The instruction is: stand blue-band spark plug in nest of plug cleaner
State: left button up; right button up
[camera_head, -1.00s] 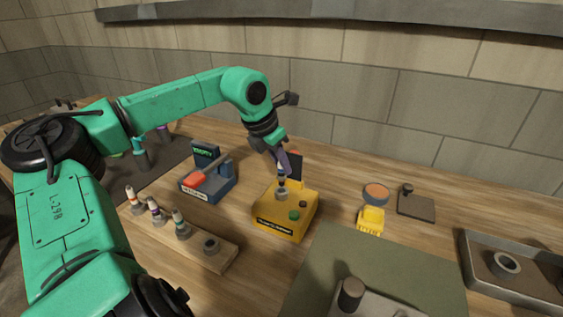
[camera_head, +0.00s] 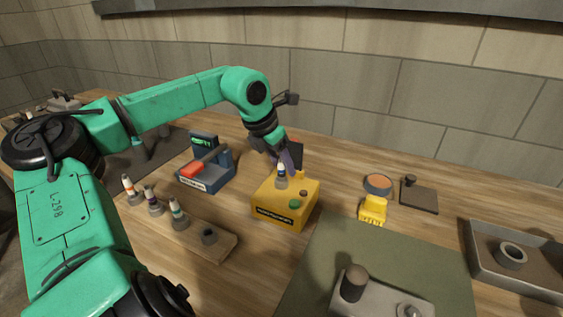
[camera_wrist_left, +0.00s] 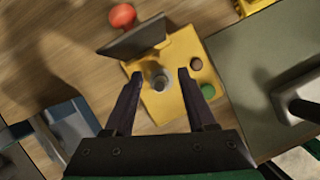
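The yellow plug cleaner (camera_head: 270,214) stands on the bench, with a green and a dark button on its top. The blue-band spark plug (camera_head: 281,176) stands upright in the cleaner's grey nest. In the left wrist view the plug (camera_wrist_left: 160,80) is seen from above, beyond my fingertips. My left gripper (camera_head: 290,157) is just behind and above the plug. In the left wrist view its two fingers (camera_wrist_left: 160,88) are wide apart, with clear gaps to the plug on both sides. My right gripper is not in view.
A wooden rack (camera_head: 222,246) holds several banded plugs and one empty socket. A blue tester (camera_head: 212,182) with a red part stands left of the cleaner. A green mat (camera_head: 390,258), a yellow brush (camera_head: 373,209) and a metal tray (camera_head: 481,250) lie to the right.

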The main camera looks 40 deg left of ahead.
pick_arm(q)
jog(key=v, duration=1.4)
jog(key=shift+s+r+b, duration=0.15)
jog(key=shift+r+b, duration=0.1)
jog(key=shift+b, duration=0.2)
